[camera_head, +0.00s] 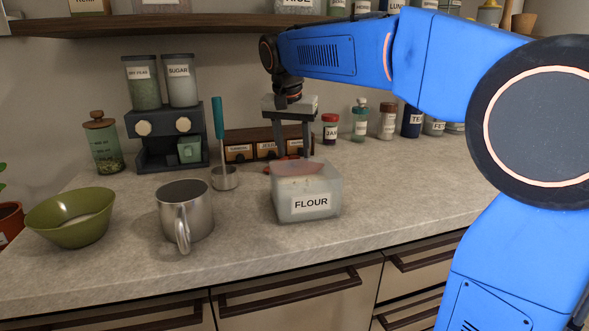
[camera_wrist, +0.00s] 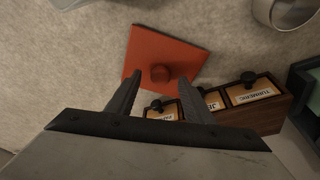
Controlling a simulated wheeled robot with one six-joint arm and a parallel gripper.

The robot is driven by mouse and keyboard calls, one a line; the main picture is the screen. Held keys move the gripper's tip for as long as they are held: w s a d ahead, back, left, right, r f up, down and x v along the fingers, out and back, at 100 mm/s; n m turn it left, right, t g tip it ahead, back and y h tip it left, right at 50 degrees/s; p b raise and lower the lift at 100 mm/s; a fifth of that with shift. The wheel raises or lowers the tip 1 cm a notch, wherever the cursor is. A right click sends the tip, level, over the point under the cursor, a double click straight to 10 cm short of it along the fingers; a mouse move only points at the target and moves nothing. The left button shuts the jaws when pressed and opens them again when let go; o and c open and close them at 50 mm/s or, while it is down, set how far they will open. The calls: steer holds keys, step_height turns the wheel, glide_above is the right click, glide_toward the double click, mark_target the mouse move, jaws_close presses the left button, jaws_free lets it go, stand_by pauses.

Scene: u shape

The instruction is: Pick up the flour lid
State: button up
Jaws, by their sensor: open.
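The flour lid is an orange-red square with a round knob, lying on the counter in the wrist view (camera_wrist: 165,48). In the head view it is mostly hidden behind the flour container (camera_head: 308,205), a pale translucent box labelled FLOUR. My gripper (camera_head: 293,156) points down behind the container, over the lid. In the wrist view my gripper (camera_wrist: 162,76) is open and empty, with the lid's knob appearing between its fingertips. I cannot tell whether the fingers are level with the knob.
The spice drawers (camera_head: 254,144) stand close behind the lid. A metal mug (camera_head: 184,212) and a green bowl (camera_head: 70,218) are at the left. The counter right of the flour container is clear.

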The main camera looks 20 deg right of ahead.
steer(key=shift+x, duration=0.85)
steer(key=c, duration=1.1)
steer(key=shift+r, duration=0.15)
